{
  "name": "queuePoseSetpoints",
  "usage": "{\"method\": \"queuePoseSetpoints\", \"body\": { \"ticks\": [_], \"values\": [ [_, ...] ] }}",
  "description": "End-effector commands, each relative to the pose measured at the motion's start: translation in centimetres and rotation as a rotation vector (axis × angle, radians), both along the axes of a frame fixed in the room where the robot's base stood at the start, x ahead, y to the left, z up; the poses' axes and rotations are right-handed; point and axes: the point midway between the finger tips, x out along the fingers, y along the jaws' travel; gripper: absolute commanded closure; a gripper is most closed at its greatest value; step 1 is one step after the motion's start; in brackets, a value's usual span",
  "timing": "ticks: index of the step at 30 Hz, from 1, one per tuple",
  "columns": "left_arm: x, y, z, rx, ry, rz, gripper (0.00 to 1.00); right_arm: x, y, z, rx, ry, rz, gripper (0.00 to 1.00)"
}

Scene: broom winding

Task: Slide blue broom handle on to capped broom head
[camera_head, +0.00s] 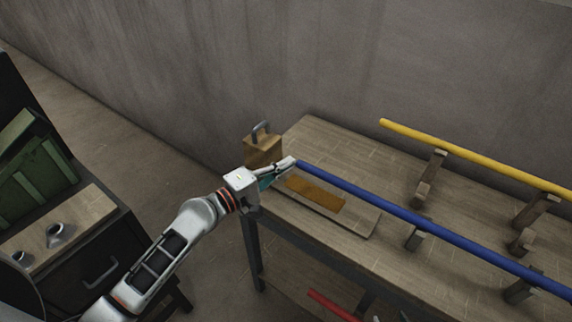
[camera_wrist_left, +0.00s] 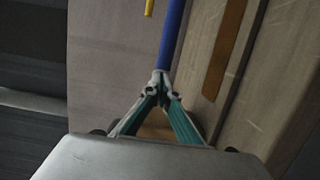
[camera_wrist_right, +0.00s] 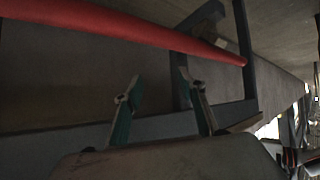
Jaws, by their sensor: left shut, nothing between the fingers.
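The blue broom handle (camera_head: 400,212) lies across wooden rests on the workbench, its left end at my left gripper (camera_head: 290,164). In the left wrist view, the blue handle (camera_wrist_left: 172,38) runs away from the fingertips of my left gripper (camera_wrist_left: 161,82). The fingers are shut with nothing between them, and their tips are at or very near the handle's end. My right gripper (camera_wrist_right: 153,88) is open and empty, below a red handle (camera_wrist_right: 110,28) in the right wrist view. I cannot clearly identify the capped broom head; two grey metal fittings (camera_head: 58,234) stand on the left cabinet.
A wooden block with a metal handle (camera_head: 262,150) stands at the workbench's left end. A yellow handle (camera_head: 470,155) rests behind. The red handle (camera_head: 330,304) is below the bench top. A green crate (camera_head: 40,170) sits left.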

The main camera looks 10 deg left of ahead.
Motion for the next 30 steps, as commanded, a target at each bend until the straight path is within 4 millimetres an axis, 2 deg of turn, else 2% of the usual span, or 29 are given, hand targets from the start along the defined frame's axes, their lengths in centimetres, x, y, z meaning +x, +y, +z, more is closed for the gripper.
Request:
{"method": "queuePoseSetpoints", "body": {
  "ticks": [4,9,13,30],
  "values": [
    [-0.3,-0.7,0.2,-0.002,0.001,-0.001,1.0,0.1,0.0,0.4,0.0,-0.001,0.0,0.6],
    [-1.5,-3.8,0.4,0.0,0.0,-0.002,1.0,0.2,0.0,1.9,-0.001,-0.006,0.0,0.6],
    [-2.2,-5.4,0.3,-0.002,-0.001,-0.001,1.0,0.3,0.0,2.6,0.0,-0.008,0.0,0.6],
    [-2.2,-5.7,0.0,0.0,-0.001,0.001,1.0,0.4,0.0,2.6,0.0,-0.01,0.0,0.6]
  ]
}}
